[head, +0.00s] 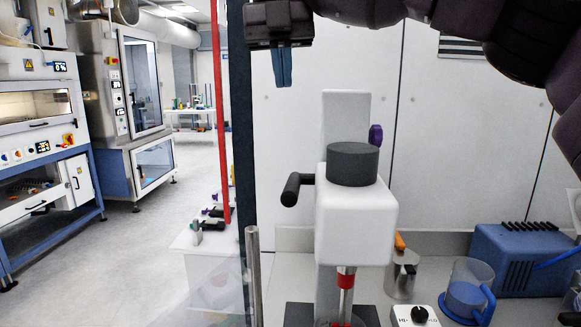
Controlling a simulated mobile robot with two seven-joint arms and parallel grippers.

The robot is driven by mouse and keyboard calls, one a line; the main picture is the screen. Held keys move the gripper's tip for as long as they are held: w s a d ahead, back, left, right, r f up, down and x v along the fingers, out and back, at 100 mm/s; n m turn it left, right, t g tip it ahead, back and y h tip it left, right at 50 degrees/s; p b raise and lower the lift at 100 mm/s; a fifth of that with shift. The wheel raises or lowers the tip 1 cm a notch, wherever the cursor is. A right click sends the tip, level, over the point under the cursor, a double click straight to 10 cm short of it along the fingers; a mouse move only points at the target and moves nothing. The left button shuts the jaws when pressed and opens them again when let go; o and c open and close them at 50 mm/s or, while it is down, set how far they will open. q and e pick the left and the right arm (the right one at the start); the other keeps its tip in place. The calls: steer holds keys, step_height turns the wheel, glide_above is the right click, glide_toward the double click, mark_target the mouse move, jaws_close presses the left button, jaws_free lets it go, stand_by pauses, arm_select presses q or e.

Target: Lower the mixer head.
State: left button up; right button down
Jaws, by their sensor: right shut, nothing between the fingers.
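The mixer head (357,230) is a white block with a dark round cap (352,165) on top, in the lower middle of the head view. It stands in front of a white column (345,115). A black handle (292,189) sticks out on its left and a purple knob (376,135) shows at the column's right. A shaft with a red band (345,283) hangs below the head; its lower end is cut off. My right gripper (281,80) is shut and empty, pointing down, and appears above the black handle, apart from it. My left gripper is out of view.
A metal cup (401,280), a clear jug with blue contents (466,296), a white dial box (415,317) and a blue unit (510,260) stand to the right. A dark post (241,150) and clear panel edge are at the left. White wall panels (440,130) stand behind.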

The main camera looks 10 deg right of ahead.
steer(key=m, duration=0.1)
steer(key=b, duration=0.1)
glide_toward(292, 184)
steer(key=f, duration=0.6)
steer(key=shift+s+d, duration=0.15)
steer(key=shift+s, duration=0.2)
steer(key=shift+s+f, duration=0.15)
steer(key=shift+f, duration=0.65)
